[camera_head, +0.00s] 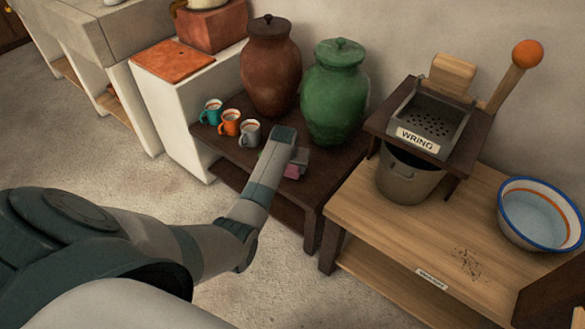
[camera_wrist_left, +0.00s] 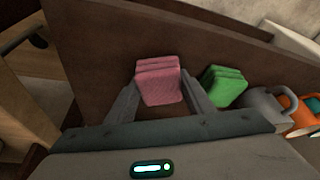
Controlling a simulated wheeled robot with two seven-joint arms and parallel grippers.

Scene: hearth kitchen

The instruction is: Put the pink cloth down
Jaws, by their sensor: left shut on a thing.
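The pink cloth (camera_wrist_left: 160,85) is a folded stack between the two fingers of my left gripper (camera_wrist_left: 158,98) in the left wrist view. The gripper is shut on it. In the head view a bit of the pink cloth (camera_head: 292,171) shows beside my left gripper (camera_head: 290,158), over the dark wooden bench (camera_head: 225,157) in front of the green jar. I cannot tell whether the cloth touches the bench top. My right gripper is not in view.
A folded green cloth (camera_wrist_left: 223,86) lies to the right of the pink one. Grey (camera_head: 250,134), orange (camera_head: 229,122) and teal (camera_head: 211,111) mugs stand on the bench, with brown (camera_head: 271,68) and green (camera_head: 335,90) jars behind. A wringer bucket (camera_head: 408,178) stands right.

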